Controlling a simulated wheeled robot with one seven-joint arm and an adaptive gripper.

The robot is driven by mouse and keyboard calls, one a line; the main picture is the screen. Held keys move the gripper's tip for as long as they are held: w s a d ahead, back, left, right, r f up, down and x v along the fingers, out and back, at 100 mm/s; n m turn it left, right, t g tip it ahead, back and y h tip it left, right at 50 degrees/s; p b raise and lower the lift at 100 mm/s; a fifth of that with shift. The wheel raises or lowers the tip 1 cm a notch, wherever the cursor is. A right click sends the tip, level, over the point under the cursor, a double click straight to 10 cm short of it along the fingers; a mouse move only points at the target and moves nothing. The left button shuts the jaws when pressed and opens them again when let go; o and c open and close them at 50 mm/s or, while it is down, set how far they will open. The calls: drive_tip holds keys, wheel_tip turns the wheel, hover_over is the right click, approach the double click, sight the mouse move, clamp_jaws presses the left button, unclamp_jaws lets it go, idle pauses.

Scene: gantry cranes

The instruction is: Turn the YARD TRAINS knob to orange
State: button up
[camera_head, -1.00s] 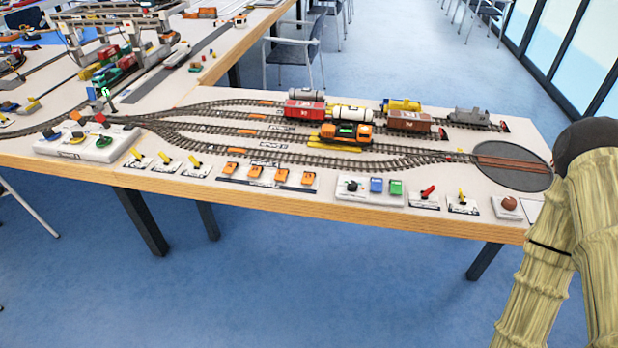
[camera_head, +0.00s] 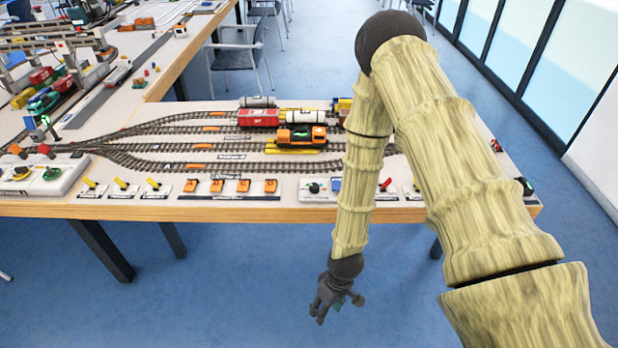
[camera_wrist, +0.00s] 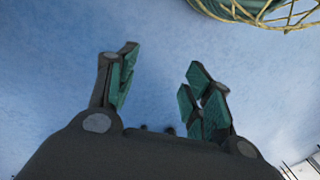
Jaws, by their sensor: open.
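Another white box (camera_head: 314,197) near the middle carries a black knob (camera_head: 314,187); my arm partly hides that box. The lettering is too small to read, so I cannot tell which knob is YARD TRAINS. My gripper (camera_head: 334,304) hangs low in front of the table, apart from it, pointing down. In the wrist view my gripper (camera_wrist: 160,82) is open and empty, with only blue floor between its fingers.
Yellow levers (camera_head: 122,184) and orange switches (camera_head: 230,186) line the table's front edge. Behind them are tracks with an orange locomotive (camera_head: 302,138) and a red wagon (camera_head: 258,118). My arm hides part of the table's right side. The blue floor (camera_head: 230,290) in front is clear.

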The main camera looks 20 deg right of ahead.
drive_tip(key=w+r+n+p, duration=0.1)
drive_tip(key=w+r+n, duration=0.2)
drive_tip(key=w+r, duration=0.4)
drive_tip(key=w+r+n+p, duration=0.2)
drive_tip(key=w+r, duration=0.3)
drive_tip(key=w, duration=0.5)
drive_tip(key=n+h+p, duration=0.2)
drive_tip(key=n, duration=0.3)
approach(315, 186)
drive_tip(key=shift+a+f+p, duration=0.15)
drive_tip(key=shift+f+p, duration=1.35)
drive_tip(key=shift+f, duration=3)
drive_tip(key=c, duration=1)
drive_tip(key=shift+c, duration=0.2)
